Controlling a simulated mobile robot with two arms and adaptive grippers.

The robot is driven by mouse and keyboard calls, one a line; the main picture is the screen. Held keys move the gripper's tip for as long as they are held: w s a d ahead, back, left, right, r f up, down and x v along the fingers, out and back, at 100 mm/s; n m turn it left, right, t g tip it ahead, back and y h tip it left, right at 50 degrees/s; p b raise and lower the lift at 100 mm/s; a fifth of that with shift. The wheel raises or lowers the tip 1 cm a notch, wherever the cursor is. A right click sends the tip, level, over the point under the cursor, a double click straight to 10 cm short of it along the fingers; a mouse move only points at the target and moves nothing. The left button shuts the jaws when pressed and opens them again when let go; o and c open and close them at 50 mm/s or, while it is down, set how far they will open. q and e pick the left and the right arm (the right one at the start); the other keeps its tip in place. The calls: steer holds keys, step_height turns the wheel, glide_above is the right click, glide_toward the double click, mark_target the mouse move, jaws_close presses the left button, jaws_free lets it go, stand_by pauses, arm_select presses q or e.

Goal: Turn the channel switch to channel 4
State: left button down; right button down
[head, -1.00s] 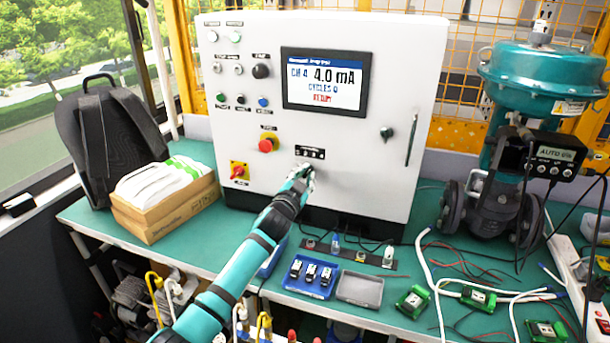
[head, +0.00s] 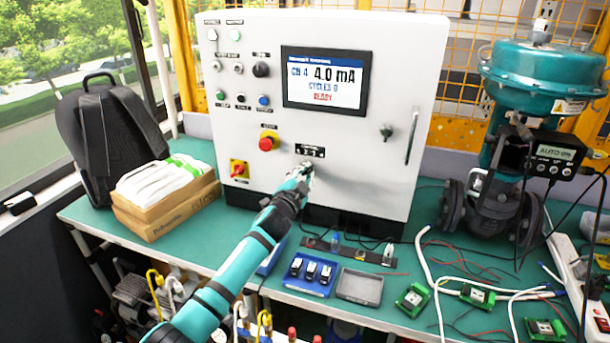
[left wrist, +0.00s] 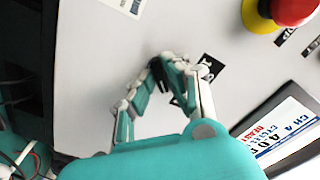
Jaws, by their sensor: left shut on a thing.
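The white control cabinet (head: 370,185) stands at the back of the bench. Its screen (head: 324,80) reads CH 4, 4.0 mA, CYCLES 0 and READY. The black channel label (head: 309,151) is on the lower front panel. My left gripper (head: 305,172) is at the panel just below this label, shut on the channel switch. In the left wrist view my fingers (left wrist: 170,76) close around the dark switch knob, beside the label (left wrist: 208,68). The fingers hide most of the knob, so its pointer cannot be read. My right gripper is not in view.
A red emergency button (head: 266,144) and a red-yellow switch (head: 238,169) are left of my gripper. A blue tray (head: 309,289) and a grey tray (head: 360,287) lie on the bench below. A teal valve (head: 530,80) stands at the right.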

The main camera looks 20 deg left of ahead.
arm_select(q)
steer(key=c, duration=1.4)
jaws_free()
steer(key=s, duration=1.2)
steer(key=shift+a, duration=0.2)
steer(key=shift+f, duration=0.1)
